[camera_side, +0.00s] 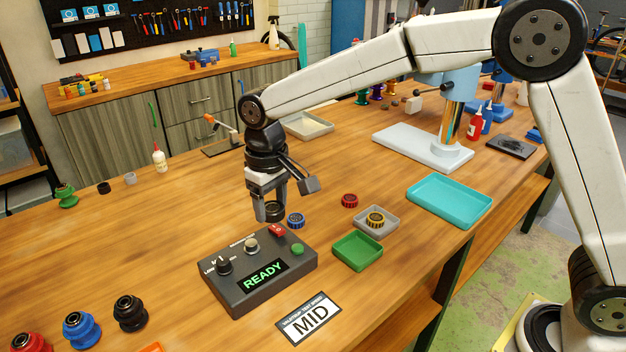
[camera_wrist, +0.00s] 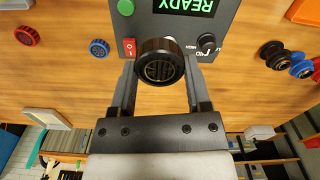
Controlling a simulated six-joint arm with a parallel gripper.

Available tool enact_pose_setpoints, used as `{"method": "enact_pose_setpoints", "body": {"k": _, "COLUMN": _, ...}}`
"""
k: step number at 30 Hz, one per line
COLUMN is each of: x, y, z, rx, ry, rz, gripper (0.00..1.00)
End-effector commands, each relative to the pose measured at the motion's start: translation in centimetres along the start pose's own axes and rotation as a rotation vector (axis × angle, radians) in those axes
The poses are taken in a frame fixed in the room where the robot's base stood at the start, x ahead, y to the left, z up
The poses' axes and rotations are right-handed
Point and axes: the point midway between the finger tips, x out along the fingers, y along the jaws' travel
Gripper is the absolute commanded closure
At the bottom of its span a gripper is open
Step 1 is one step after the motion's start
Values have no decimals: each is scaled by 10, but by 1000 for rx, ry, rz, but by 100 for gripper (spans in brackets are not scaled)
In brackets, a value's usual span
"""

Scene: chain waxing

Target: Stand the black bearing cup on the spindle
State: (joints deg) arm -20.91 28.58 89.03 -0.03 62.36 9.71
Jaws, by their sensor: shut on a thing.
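The black bearing cup (camera_side: 274,211) is between the fingers of my gripper (camera_side: 271,203), held in the air behind the dark control box (camera_side: 262,272). In the wrist view, my gripper (camera_wrist: 160,70) is shut on the cup (camera_wrist: 161,62), whose round face is toward the camera. A short round metal-topped post (camera_side: 251,244) on top of the box looks like the spindle. It is bare, to the left of and nearer the camera than the cup.
The box has a black dial (camera_side: 224,265), a red switch (camera_side: 277,231), a green button (camera_side: 298,249) and a READY screen. Blue (camera_side: 296,220) and red (camera_side: 349,200) ring-shaped parts lie right of my gripper. A grey tray (camera_side: 392,231) and a green tray (camera_side: 358,262) stand further right.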

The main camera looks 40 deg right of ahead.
Motion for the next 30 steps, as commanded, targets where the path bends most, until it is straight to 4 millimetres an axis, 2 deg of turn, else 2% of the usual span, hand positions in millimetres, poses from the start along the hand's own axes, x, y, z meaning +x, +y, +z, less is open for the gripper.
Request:
{"method": "enact_pose_setpoints", "body": {"k": 4, "x": 9, "y": -2, "z": -18, "rx": 0, "ry": -1, "rz": 0, "gripper": 96}}
{"method": "enact_pose_setpoints", "body": {"k": 16, "x": 51, "y": -5, "z": -52, "rx": 0, "ry": -1, "rz": 0, "gripper": 96}}
{"method": "enact_pose_setpoints", "body": {"k": 21, "x": 60, "y": -6, "z": -59, "rx": 0, "ry": -1, "rz": 0, "gripper": 96}}
{"method": "enact_pose_setpoints", "body": {"k": 30, "x": 62, "y": -6, "z": -62, "rx": 0, "ry": 0, "rz": 0, "gripper": 96}}
